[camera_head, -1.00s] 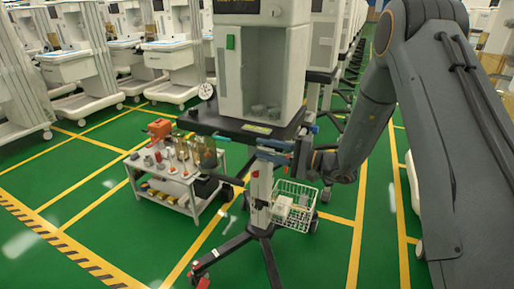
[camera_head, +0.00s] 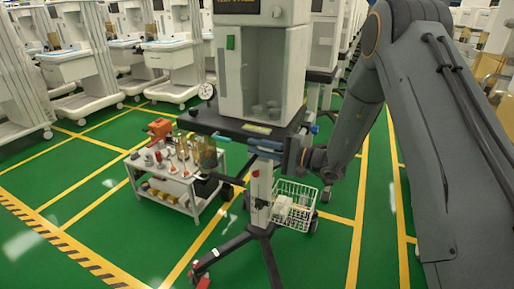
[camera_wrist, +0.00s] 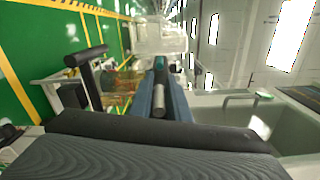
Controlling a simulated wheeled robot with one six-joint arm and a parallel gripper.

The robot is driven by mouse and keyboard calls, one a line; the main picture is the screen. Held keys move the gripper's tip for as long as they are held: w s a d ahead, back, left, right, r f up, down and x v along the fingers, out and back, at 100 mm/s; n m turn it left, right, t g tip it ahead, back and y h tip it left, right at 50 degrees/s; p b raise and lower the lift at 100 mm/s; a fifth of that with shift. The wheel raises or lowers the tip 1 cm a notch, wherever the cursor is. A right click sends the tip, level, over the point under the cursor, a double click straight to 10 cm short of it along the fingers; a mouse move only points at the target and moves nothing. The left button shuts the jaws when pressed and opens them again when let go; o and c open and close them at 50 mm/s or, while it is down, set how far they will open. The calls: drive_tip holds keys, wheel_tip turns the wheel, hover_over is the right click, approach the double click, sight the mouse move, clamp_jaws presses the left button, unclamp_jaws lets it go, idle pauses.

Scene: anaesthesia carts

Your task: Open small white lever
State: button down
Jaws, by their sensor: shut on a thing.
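My gripper (camera_head: 262,150) is at the front right edge of the anaesthesia cart (camera_head: 232,121), just below its dark top. Its blue jaws point left and are shut on a small part there, which I take to be the small white lever. The jaws mostly hide the lever, so its angle cannot be told. In the wrist view, a blue jaw (camera_wrist: 171,96) lies along the middle beside a short grey rod.
A low white trolley (camera_head: 196,205) with bottles and tools stands at the left. A wire basket (camera_head: 294,207) hangs on the cart's column below my gripper. A round gauge (camera_head: 206,91) sits at the cart's left. Green floor lies open in front.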

drive_tip(key=shift+h, duration=0.3)
drive_tip(key=g+h+p, duration=0.1)
drive_tip(key=h+p, duration=0.1)
drive_tip(key=shift+s+h, duration=0.1)
drive_tip(key=shift+h, duration=0.2)
drive_tip(key=g+h+p, duration=0.1)
drive_tip(key=h+p, duration=0.3)
drive_tip(key=shift+g, duration=0.4)
drive_tip(key=h+p, duration=0.2)
drive_tip(key=p, duration=0.1)
drive_tip(key=g+h+p, duration=0.1)
drive_tip(key=h+p, duration=0.2)
drive_tip(key=p, duration=0.1)
drive_tip(key=shift+f+g+p, duration=0.15)
drive_tip(key=shift+g+p, duration=0.15)
drive_tip(key=shift+d+f+g+h+p, duration=0.1)
drive_tip(key=shift+g+h+p, duration=0.15)
drive_tip(key=shift+h+p, duration=0.4)
drive_tip(key=shift+d+f+g+h+p, duration=0.1)
drive_tip(key=shift+g+h+p, duration=0.15)
drive_tip(key=shift+h+p, duration=0.35)
drive_tip(key=shift+s, duration=0.1)
